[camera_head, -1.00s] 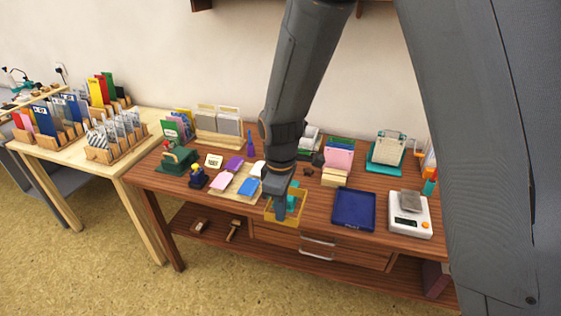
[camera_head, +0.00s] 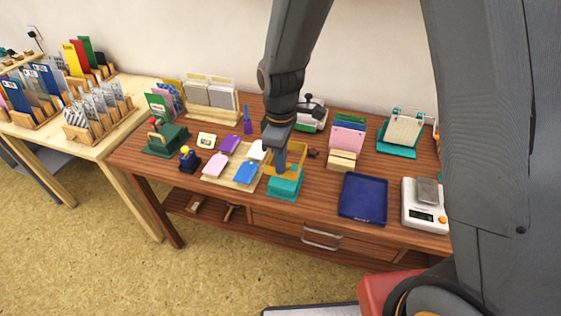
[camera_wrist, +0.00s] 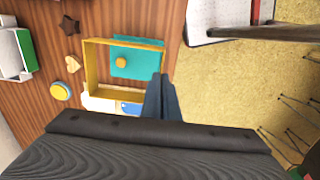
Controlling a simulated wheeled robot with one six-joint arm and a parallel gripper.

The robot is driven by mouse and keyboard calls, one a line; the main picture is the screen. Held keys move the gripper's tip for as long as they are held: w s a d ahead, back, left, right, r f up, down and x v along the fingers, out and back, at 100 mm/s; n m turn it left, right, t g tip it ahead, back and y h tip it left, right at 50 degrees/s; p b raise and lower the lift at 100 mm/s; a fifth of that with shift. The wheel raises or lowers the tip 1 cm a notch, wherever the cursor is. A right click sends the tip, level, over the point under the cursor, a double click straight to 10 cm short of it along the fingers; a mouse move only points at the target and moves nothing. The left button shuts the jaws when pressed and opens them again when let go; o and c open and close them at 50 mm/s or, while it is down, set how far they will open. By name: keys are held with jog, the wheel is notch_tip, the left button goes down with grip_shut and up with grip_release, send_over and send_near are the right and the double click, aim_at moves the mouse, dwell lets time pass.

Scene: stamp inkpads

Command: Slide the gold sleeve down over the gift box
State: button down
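The gold sleeve (camera_head: 303,157) is an open rectangular frame. My gripper (camera_head: 281,168) is shut on one of its walls; in the wrist view the fingers (camera_wrist: 160,80) are close together at the sleeve's right end. The teal gift box (camera_head: 285,188) stands on the brown table, in front of and partly below the sleeve in the head view. In the wrist view the gold sleeve (camera_wrist: 96,65) frames part of the teal box (camera_wrist: 138,66), whose top edge reaches past the sleeve's right part. A small gold knob or bow (camera_wrist: 121,62) sits on the box. The height gap between sleeve and box is unclear.
A pale board with coloured tags (camera_head: 240,174) lies just left of the box. A blue tray (camera_head: 363,197) and a white scale (camera_head: 424,205) are to the right. A pink card holder (camera_head: 346,138) stands behind right. Bare tabletop lies between box and tray.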

jog(key=shift+f+b, duration=1.1)
jog(key=shift+f, duration=1.3)
jog(key=shift+f, duration=1.4)
dwell(1.9)
jog(key=c, duration=2)
grip_release()
jog(key=shift+r+p, duration=2.55)
jog(key=shift+r, duration=0.95)
